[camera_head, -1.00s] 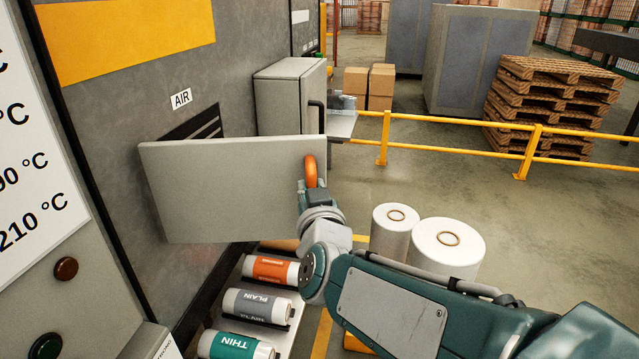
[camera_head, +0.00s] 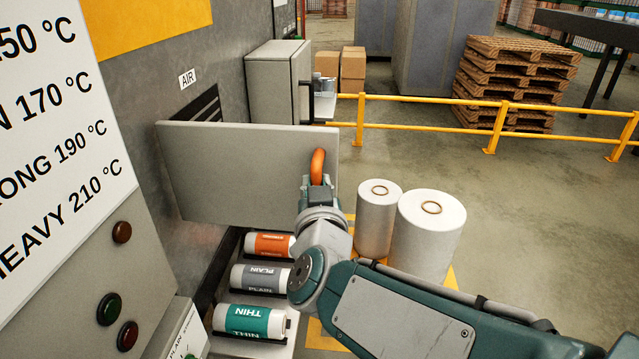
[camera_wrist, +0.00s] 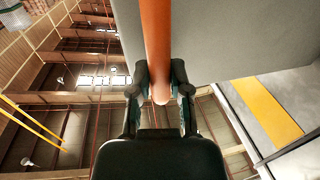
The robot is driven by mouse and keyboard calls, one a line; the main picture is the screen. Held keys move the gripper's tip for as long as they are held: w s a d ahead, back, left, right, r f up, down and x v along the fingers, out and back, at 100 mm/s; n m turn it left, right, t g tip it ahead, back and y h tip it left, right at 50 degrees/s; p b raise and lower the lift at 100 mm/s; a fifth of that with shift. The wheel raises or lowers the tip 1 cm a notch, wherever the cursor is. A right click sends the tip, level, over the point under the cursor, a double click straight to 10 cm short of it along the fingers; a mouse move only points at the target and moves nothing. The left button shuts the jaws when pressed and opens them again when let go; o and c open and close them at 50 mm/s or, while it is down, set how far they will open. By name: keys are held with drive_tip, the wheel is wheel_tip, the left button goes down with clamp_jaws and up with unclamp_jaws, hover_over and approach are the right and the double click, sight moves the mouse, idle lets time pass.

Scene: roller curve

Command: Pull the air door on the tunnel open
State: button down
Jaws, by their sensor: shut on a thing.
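The air door (camera_head: 240,172) is a flat grey panel standing swung out from the tunnel wall, under the AIR label (camera_head: 188,78). A dark slotted vent (camera_head: 204,112) shows on the wall behind it. The orange handle (camera_head: 318,165) is near the door's right edge. My gripper (camera_head: 313,187) is at the handle's lower end. In the wrist view the fingers (camera_wrist: 160,92) are shut on the orange handle (camera_wrist: 155,35), one on each side, with the grey door (camera_wrist: 220,40) beyond it. The door's hinge edge is not clear to see.
Rolls labelled THIN (camera_head: 250,320), PLAIN (camera_head: 262,278) and an orange one (camera_head: 270,244) lie below the door. Two white film rolls (camera_head: 428,235) stand right of my gripper. A yellow rail (camera_head: 430,117) crosses behind. A control panel (camera_head: 75,270) with buttons is at left.

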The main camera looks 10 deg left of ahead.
drive_tip(key=shift+a+r, duration=0.1)
drive_tip(key=shift+r, duration=0.05)
drive_tip(key=c, duration=0.6)
unclamp_jaws()
drive_tip(key=shift+a, duration=0.1)
drive_tip(key=shift+o, duration=0.2)
drive_tip(key=shift+a, duration=0.2)
drive_tip(key=shift+d, duration=0.1)
drive_tip(key=v, duration=1.2)
drive_tip(key=shift+f, duration=0.2)
